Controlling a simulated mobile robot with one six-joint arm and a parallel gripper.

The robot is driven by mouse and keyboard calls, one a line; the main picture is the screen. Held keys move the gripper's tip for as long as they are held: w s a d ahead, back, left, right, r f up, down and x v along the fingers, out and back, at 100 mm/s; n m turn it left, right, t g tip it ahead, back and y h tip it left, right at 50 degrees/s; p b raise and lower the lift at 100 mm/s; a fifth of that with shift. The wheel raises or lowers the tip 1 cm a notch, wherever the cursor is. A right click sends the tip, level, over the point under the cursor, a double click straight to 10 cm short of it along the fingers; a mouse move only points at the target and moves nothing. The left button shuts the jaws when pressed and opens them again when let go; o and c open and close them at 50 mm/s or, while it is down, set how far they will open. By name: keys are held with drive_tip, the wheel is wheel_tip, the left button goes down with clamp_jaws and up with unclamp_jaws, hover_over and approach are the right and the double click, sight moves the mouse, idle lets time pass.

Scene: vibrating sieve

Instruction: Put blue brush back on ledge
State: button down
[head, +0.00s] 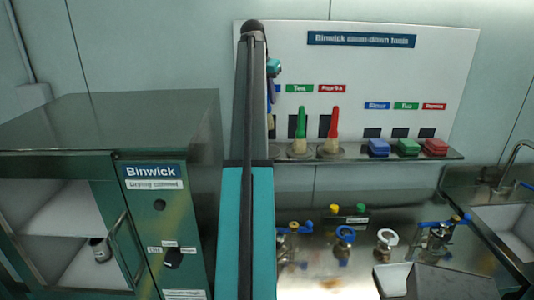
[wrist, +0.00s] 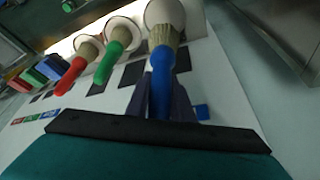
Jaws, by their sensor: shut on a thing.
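The blue brush (wrist: 161,80) is in my gripper (wrist: 162,100), its blue handle between the two dark fingers in the wrist view. Its tan bristles point away from me, over a white round holder (wrist: 165,14); I cannot tell whether they touch it. The ledge (head: 375,153) runs along the foot of the white tool board in the head view. The blue label's spot at the ledge's left end is mostly hidden too.
A green brush (head: 300,130) and a red brush (head: 332,130) stand bristles down on the ledge, close to the right of my arm. Blue (head: 378,147), green (head: 408,147) and red (head: 435,147) blocks sit farther right. A drying cabinet (head: 150,130) stands at left.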

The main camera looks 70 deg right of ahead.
sight(269, 112)
drive_tip(key=shift+s, duration=0.15)
drive_tip(key=shift+s+f+p, duration=0.1)
drive_tip(key=shift+f+p, duration=0.2)
drive_tip(key=shift+f, duration=0.2)
drive_tip(key=shift+d+f+p, duration=0.1)
drive_tip(key=shift+f+p, duration=0.75)
drive_tip(key=shift+f, duration=1.85)
drive_tip(key=shift+f+p, duration=0.75)
drive_tip(key=shift+f, duration=1.15)
drive_tip(key=c, duration=1.5)
unclamp_jaws()
drive_tip(key=shift+c, duration=0.2)
drive_tip(key=shift+r, duration=0.2)
drive_tip(key=b+v, duration=0.3)
drive_tip(key=v, duration=0.8)
drive_tip(key=shift+r+b, duration=0.35)
drive_tip(key=shift+r, duration=0.05)
